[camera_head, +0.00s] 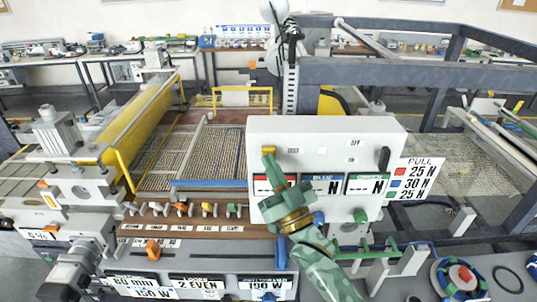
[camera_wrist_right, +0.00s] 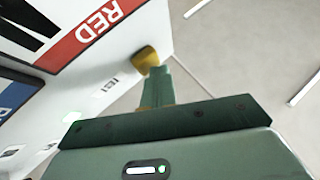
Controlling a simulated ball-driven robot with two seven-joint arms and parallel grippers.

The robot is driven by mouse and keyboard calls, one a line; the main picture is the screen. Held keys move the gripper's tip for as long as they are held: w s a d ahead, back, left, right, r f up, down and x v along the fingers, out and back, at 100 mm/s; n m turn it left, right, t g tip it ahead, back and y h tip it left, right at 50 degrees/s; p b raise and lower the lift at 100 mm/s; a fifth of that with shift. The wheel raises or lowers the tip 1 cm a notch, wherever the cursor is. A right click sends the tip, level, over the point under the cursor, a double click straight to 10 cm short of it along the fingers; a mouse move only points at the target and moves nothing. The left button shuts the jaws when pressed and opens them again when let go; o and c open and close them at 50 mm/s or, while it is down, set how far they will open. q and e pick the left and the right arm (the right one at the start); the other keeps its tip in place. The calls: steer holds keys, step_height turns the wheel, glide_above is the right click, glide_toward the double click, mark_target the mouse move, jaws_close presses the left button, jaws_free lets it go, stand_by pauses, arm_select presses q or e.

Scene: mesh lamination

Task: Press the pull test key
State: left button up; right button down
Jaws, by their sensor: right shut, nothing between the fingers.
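The white test panel (camera_head: 330,135) stands upright in the middle of the head view. A small yellow key (camera_head: 268,150) sits at its upper left; I take it as the pull test key. It also shows in the right wrist view (camera_wrist_right: 146,58), beside small lettering that seems to read TEST. My green right gripper (camera_head: 268,160) is shut and empty, its fingertips right at the key. In the wrist view the fingertips (camera_wrist_right: 157,75) overlap the key's lower edge; I cannot tell whether they touch or press it. My left gripper is not in view.
The panel carries red, blue and green readouts, each with a dash. A black lever (camera_head: 384,160) and a force card (camera_head: 413,178) are at its right. A rail with coloured clips (camera_head: 180,210) and a mesh bed (camera_head: 215,155) lie left. A red button (camera_head: 464,276) is front right.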

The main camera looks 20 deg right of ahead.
steer(key=shift+s+a, duration=0.2)
steer(key=shift+s, duration=0.5)
steer(key=s+p, duration=0.1)
steer(key=s, duration=0.1)
steer(key=s+a+p, duration=0.1)
steer(key=s, duration=0.1)
steer(key=shift+s+a, duration=0.15)
steer(key=shift+s, duration=0.25)
stand_by(0.3)
